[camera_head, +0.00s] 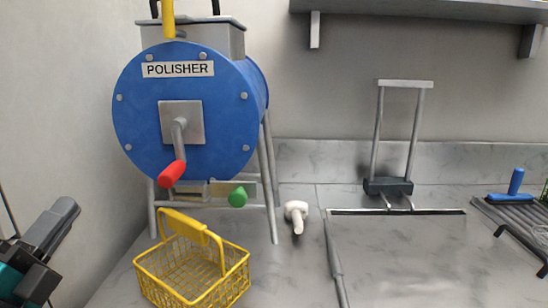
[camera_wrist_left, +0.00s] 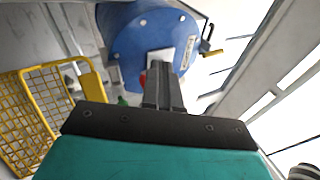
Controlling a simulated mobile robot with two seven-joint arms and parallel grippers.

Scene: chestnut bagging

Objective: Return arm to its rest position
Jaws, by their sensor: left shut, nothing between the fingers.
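My left gripper (camera_head: 66,212) is at the left edge in the head view, pointing up and to the right. It is shut and empty, left of the yellow basket and apart from it. In the left wrist view its closed fingers (camera_wrist_left: 163,88) point toward the blue polisher. My right gripper is not in view.
The blue polisher (camera_head: 146,112) stands on legs with a red-handled crank (camera_head: 172,174) and a green handle (camera_head: 238,197). A yellow wire basket (camera_head: 236,262) sits in front of it and looks empty. A white object (camera_head: 296,215) lies right of it. A rack (camera_head: 512,212) is at right.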

